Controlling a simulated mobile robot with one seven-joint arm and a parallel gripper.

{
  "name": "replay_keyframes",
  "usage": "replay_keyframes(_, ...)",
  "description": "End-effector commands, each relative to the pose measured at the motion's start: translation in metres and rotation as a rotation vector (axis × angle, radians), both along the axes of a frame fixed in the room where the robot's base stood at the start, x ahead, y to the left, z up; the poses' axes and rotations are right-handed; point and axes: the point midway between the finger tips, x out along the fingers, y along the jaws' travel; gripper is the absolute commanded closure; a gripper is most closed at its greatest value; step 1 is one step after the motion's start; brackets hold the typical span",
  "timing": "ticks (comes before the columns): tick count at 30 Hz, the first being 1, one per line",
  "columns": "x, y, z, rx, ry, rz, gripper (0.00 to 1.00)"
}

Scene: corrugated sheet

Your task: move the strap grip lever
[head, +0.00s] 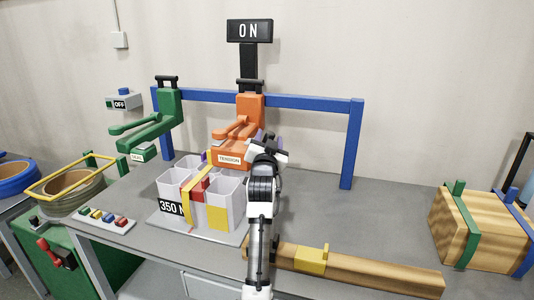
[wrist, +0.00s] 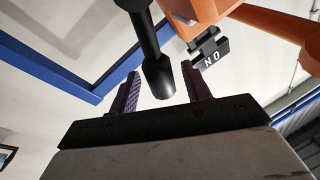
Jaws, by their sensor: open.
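The orange tension tool (head: 249,112), labelled "TENSION", hangs from the blue frame above a bundle of white containers. A black lever with a rounded end (wrist: 155,65), which appears to be the strap grip lever, comes down beside the orange body (wrist: 190,12) in the wrist view. My gripper (wrist: 160,90) is open, one purple finger on each side of the lever's end in the picture. I cannot tell whether either finger touches it. In the head view my gripper (head: 268,143) is at the orange tool's right side and hides the lever.
A green tool (head: 168,112) hangs to the left on the blue frame (head: 320,103). The bundle (head: 215,195) with a yellow strap stands below. A wooden beam (head: 370,271) and strapped wooden block (head: 480,225) lie right. A black "ON" sign (head: 249,31) stands above.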

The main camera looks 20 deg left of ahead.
Motion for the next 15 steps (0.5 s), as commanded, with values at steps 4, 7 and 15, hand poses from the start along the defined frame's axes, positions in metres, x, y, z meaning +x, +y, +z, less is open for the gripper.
replay_keyframes(4,-0.022,-0.003,-0.007,0.0,-0.003,0.001,0.52)
replay_keyframes(7,-0.043,-0.006,-0.012,0.0,-0.003,0.002,0.52)
replay_keyframes(15,-0.097,-0.016,-0.022,0.001,-0.002,0.001,0.52)
